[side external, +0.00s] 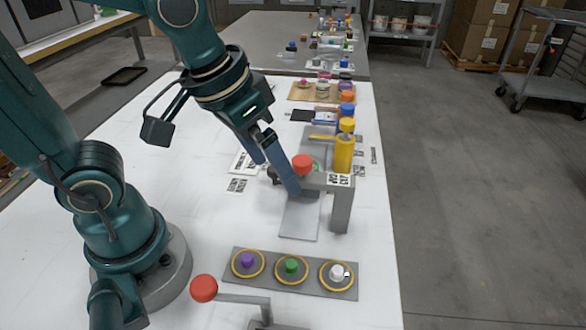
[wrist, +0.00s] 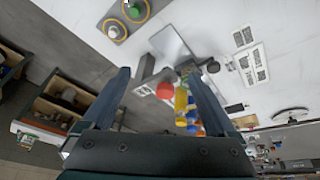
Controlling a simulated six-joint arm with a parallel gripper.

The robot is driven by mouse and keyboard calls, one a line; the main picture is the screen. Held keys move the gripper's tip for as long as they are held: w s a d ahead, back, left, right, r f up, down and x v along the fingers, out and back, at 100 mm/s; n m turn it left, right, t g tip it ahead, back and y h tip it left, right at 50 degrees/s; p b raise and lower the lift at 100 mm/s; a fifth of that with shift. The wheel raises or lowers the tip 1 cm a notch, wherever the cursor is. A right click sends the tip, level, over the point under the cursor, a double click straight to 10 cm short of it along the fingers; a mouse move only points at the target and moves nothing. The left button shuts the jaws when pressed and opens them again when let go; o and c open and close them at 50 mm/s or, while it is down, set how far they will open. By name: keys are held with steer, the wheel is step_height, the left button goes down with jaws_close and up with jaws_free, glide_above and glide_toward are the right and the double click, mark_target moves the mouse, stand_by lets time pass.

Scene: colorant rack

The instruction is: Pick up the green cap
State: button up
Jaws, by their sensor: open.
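The green cap (side external: 291,265) sits in the middle ringed spot of a grey holder plate (side external: 312,287), between a purple cap (side external: 247,259) and a white cap (side external: 337,271). In the wrist view the green cap (wrist: 133,10) is at the top edge, partly cut off, with the white cap (wrist: 114,32) beside it. My gripper (side external: 277,172) is open and empty, beyond the plate, near a grey stand (side external: 341,208) with a red knob (side external: 302,165). In the wrist view the fingers (wrist: 157,74) are spread, apart from the green cap.
A yellow bottle (side external: 343,153) stands at the grey stand, with blue and orange items behind it. A second red knob (side external: 204,288) on a lever is left of the holder plate. The white table left of the stand is mostly clear.

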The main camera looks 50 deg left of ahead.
mark_target(291, 263)
steer(key=d+f+g, duration=0.1)
steer(key=d+f, duration=0.1)
steer(key=d+f+m+g, duration=0.1)
steer(key=d+f, duration=0.1)
steer(key=f, duration=0.1)
steer(key=d+f+m+g, duration=0.1)
steer(key=d+f+g, duration=0.1)
steer(key=f, duration=0.1)
steer(key=shift+s+f+y, duration=0.25)
steer(key=shift+s+y, duration=0.05)
steer(key=shift+s+d+f, duration=0.2)
steer(key=shift+s+f, duration=0.05)
steer(key=shift+f, duration=2.55)
steer(key=c, duration=1.4)
